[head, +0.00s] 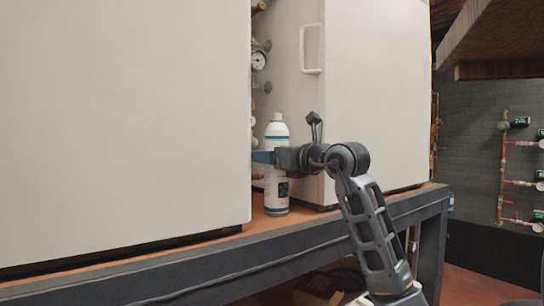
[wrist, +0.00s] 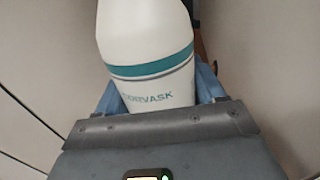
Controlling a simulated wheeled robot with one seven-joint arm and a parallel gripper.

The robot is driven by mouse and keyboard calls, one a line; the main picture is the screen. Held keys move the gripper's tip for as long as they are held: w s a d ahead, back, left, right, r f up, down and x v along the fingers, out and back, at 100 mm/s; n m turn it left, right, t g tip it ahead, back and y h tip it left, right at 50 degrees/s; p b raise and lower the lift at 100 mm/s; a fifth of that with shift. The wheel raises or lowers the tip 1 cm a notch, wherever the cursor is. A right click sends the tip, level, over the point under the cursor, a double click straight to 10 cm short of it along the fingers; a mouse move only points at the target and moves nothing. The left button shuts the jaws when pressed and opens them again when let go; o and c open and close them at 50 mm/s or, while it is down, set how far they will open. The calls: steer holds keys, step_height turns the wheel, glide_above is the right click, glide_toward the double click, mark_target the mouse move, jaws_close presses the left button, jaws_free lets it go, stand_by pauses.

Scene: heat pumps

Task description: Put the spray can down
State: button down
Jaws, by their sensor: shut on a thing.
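The spray can (head: 277,190) is white with a teal band and a rounded top. It stands upright in the gap between two large white cabinets, with its base at the orange-brown bench top (head: 262,222); I cannot tell whether it touches. My gripper (head: 270,157) is shut around the can's middle from the right. In the wrist view the can (wrist: 147,60) fills the space between the blue fingers (wrist: 160,95), with its teal band and part of its lettering showing. The lower part of the can is hidden in the wrist view.
One white cabinet (head: 120,120) stands close on the left and another (head: 375,90), with a white handle (head: 312,50), on the right. A gauge (head: 259,61) and valves sit in the gap behind the can. The bench has a dark grey frame (head: 300,245).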

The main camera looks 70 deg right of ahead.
steer(key=shift+c, duration=0.6)
jaws_free()
steer(key=b+v, duration=0.1)
steer(key=v, duration=1.1)
steer(key=shift+b, duration=0.35)
steer(key=shift+a+r, duration=0.1)
steer(key=shift+c, duration=0.4)
jaws_close()
steer(key=shift+r, duration=0.1)
